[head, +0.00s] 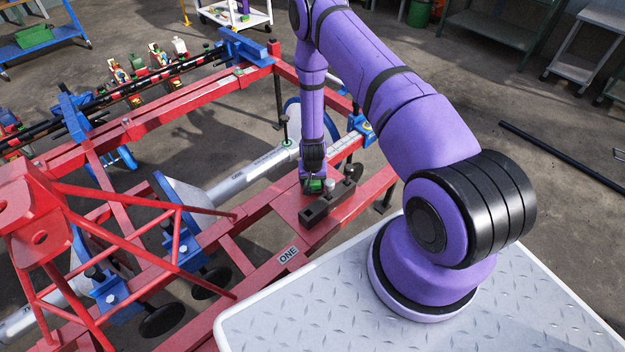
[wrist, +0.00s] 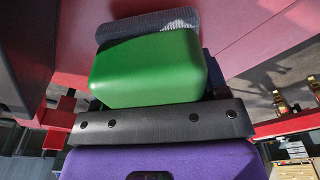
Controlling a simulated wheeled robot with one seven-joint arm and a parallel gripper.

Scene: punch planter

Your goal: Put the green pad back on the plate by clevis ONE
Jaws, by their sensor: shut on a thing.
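The green pad (head: 313,184) is between the jaws of my gripper (head: 316,181), which is shut on it. In the wrist view the green pad (wrist: 150,72) fills the middle as a rounded block, between a dark grey ribbed strip and a black bar with bolt heads. The red plate (head: 290,204) lies under my gripper, beside the dark clevis (head: 328,205). The label ONE (head: 288,255) is on the red frame nearer me. The pad's underside is hidden, so I cannot tell whether it touches the plate.
A grey cylinder (head: 240,178) runs across the red frame (head: 150,128) left of my gripper. Red lattice bars (head: 130,240) rise at the left. My diamond-plate deck is at the lower right. Open floor (head: 540,200) lies at the right, with a black bar (head: 560,152) on it.

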